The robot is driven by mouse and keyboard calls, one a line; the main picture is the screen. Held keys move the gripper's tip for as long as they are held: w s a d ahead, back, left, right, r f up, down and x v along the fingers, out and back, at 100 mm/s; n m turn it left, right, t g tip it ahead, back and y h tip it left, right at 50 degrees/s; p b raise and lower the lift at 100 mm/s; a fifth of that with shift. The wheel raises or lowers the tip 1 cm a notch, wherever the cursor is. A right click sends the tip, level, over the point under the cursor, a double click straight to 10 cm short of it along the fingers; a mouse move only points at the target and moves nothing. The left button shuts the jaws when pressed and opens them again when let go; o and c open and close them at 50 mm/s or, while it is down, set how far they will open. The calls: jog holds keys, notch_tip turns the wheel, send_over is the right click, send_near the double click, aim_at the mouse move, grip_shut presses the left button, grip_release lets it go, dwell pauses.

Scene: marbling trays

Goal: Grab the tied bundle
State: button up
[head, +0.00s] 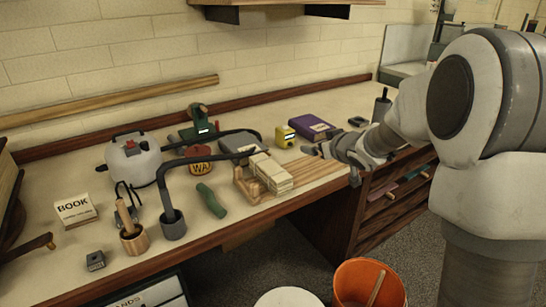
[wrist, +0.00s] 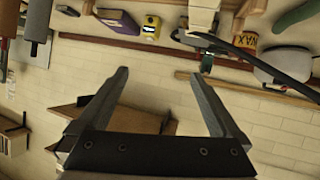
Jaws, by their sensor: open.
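A cream, block-like bundle (head: 270,173) lies on the bench, resting against a small wooden rack (head: 245,186). It looks like stacked pieces; any tie is too small to make out. What seems to be the same bundle shows at the top edge of the wrist view (wrist: 203,15), partly cut off. My gripper (head: 318,150) is to the right of the bundle, above the bench and apart from it. In the wrist view my gripper (wrist: 157,75) has its two fingers spread wide with nothing between them.
A wooden board (head: 312,172) lies right of the bundle. An orange bucket (head: 368,283) is below the bench.

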aim_at(274, 170)
jog(key=w+a+f+n+g+y+b, duration=0.1)
jog(key=a+f+y+b, duration=0.15)
jog(key=f, duration=0.35)
jog(key=w+a+f+n+y+b, duration=0.1)
jog(key=w+a+f, duration=0.15)
jog(key=f, duration=0.35)
jog(key=x, duration=0.3)
jog(key=b+x, duration=0.1)
jog(key=x, duration=0.3)
jog(key=b+x, duration=0.1)
jog(key=x, duration=0.2)
jog(key=shift+a+f, duration=0.3)
jog(key=shift+a, duration=0.2)
jog(key=shift+w+a+f+y+b, duration=0.1)
jog(key=shift+w+a+y+b, duration=0.15)
jog(key=shift+w+b, duration=0.1)
jog(key=w+a+f, duration=0.1)
jog(key=w+f+b, duration=0.1)
jog(key=shift+w+a+f, duration=0.25)
jog(key=shift+a, duration=0.1)
jog(key=shift+w+a+f+b, duration=0.2)
jog(key=shift+w+a+b, duration=0.15)
jog(key=shift+w, duration=0.2)
jog(key=c, duration=1.6)
jog(key=shift+r, duration=0.15)
